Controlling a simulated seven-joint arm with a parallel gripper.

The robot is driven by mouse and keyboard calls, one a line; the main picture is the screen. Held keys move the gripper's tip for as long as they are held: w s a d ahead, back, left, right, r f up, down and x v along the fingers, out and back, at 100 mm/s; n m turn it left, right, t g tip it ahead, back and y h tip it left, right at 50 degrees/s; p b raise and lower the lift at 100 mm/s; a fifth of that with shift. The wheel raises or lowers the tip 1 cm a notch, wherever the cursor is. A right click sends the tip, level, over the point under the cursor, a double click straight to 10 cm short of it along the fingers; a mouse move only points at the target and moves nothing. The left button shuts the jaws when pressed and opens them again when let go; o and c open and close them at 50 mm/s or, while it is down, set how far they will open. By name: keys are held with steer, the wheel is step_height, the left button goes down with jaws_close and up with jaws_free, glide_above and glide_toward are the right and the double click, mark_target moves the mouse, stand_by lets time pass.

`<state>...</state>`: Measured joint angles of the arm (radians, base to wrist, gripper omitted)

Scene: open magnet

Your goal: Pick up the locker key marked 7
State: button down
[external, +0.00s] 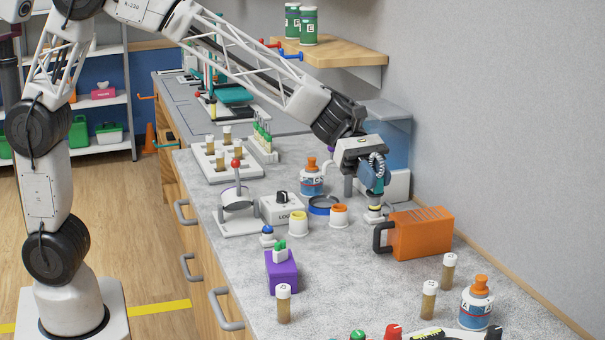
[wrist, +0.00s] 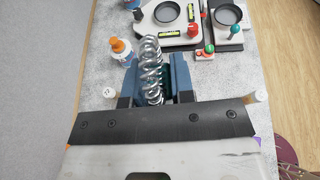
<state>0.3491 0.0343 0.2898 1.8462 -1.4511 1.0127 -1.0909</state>
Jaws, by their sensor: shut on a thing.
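My gripper (external: 373,190) is low over the far right part of the counter, behind the orange jug-like box. Its blue fingers are closed around a dark green item (wrist: 167,82) in the wrist view. A silvery coil (wrist: 152,60) shows between the fingers, and I cannot tell whether it belongs to the item or to my gripper. The coil also shows in the external view (external: 379,165). No number 7 is readable, so I cannot tell whether the held item is the locker key. A small yellow-banded object (external: 375,209) stands just below the fingers.
The orange box (external: 420,232) stands close to the right of my gripper. An orange-capped bottle (external: 312,180), a blue ring (external: 322,205) and small cups (external: 339,214) stand to the left. A clear blue bin (external: 388,125) is behind. Capped vials (external: 429,300) stand at the front right.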

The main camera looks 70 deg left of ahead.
steer(key=shift+r, duration=2.75)
